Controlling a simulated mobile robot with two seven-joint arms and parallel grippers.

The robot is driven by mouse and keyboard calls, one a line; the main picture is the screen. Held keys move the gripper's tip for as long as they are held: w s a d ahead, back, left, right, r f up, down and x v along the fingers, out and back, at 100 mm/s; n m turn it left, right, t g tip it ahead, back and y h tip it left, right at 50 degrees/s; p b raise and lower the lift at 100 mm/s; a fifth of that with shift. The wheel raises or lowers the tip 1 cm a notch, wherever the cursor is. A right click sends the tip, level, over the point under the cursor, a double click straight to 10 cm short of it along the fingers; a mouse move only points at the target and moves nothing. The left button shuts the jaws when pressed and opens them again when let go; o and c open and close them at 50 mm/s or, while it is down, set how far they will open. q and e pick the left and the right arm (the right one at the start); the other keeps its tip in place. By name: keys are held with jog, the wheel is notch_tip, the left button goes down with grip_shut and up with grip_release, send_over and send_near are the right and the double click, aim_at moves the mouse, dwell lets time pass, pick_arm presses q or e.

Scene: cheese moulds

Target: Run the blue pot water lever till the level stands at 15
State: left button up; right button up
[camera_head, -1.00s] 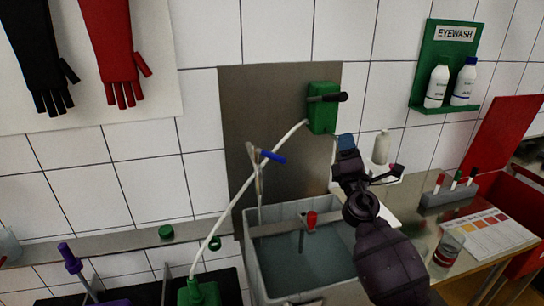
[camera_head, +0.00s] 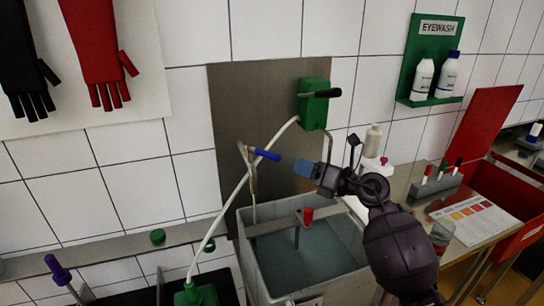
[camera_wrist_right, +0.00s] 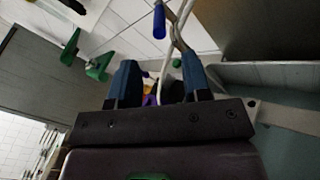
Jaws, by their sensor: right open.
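The blue lever (camera_head: 266,155) sits atop a thin metal tap pipe above the left part of a grey basin (camera_head: 262,262) holding water. It also shows at the top of the right wrist view (camera_wrist_right: 159,20), beyond the fingers. My right gripper (camera_head: 303,169) is just right of the lever's end and a little lower, apart from it. In the right wrist view its two blue fingers (camera_wrist_right: 158,64) stand apart with nothing gripped between them. I cannot read any level scale or the number 15. My left gripper is not in view.
A green box (camera_head: 313,105) with a black handle is on the wall plate above. A white hose (camera_head: 235,190) runs down to a green fitting (camera_head: 195,293). A red knob (camera_head: 308,216) stands in the basin. A white bottle (camera_head: 373,140) stands behind my right arm.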

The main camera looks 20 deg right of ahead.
aim_at(272, 157)
jog(key=x, duration=1)
jog(key=shift+w+a+p, duration=0.1)
jog(key=shift+p, duration=0.3)
grip_shut()
